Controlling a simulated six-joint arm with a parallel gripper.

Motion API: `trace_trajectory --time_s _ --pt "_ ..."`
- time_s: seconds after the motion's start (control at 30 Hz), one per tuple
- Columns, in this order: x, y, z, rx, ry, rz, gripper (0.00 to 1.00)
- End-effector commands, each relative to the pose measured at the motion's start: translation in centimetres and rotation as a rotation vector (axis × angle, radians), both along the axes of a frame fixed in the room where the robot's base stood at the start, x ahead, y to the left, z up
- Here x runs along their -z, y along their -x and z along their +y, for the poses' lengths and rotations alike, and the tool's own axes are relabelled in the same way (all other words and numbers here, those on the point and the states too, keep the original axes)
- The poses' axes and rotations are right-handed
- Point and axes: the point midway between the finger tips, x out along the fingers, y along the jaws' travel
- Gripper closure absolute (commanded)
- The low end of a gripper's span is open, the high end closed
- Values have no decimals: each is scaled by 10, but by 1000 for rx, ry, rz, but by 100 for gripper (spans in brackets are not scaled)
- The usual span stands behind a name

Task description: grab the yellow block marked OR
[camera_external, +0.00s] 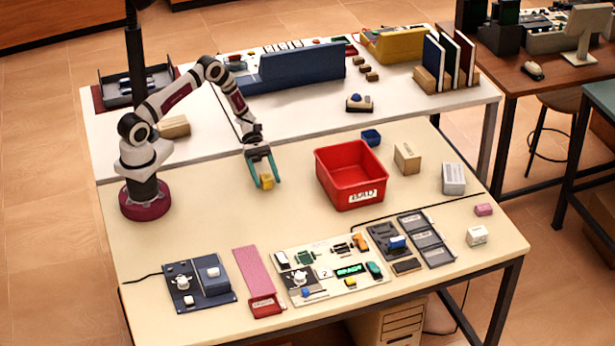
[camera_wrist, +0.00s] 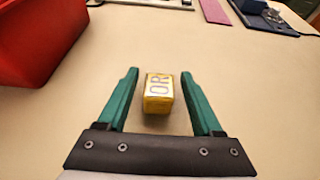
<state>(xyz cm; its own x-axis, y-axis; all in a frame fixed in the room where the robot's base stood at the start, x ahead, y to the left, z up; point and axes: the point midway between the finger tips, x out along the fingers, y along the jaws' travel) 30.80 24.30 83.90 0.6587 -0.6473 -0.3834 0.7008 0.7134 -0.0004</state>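The yellow block (camera_wrist: 158,93) shows the letters OR on its pale upper face in the wrist view. It rests on the cream table, and in the external view the yellow block (camera_external: 267,182) is small, with its letters too small to read. My gripper (camera_wrist: 159,75) is open, with one green finger on each side of the block and a visible gap on both sides. In the external view my gripper (camera_external: 266,184) points down at the block. I cannot tell the exact height of the fingertips above the table.
A red bin (camera_external: 350,178) stands right of my gripper; the red bin (camera_wrist: 38,40) is at upper left in the wrist view. A tan box (camera_external: 407,158) and a small blue container (camera_external: 371,137) stand beyond it. Circuit boards (camera_external: 330,270) line the front edge. Table around the block is clear.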

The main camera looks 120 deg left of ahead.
Motion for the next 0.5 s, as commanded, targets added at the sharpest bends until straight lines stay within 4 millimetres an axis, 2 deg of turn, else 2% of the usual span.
trace_trajectory --time_s 0.03,0.33,0.5 --pt "0 0 0 0 0 0 44" --pt "0 0 0 0 0 0 98" --pt "0 0 0 0 0 0 100"
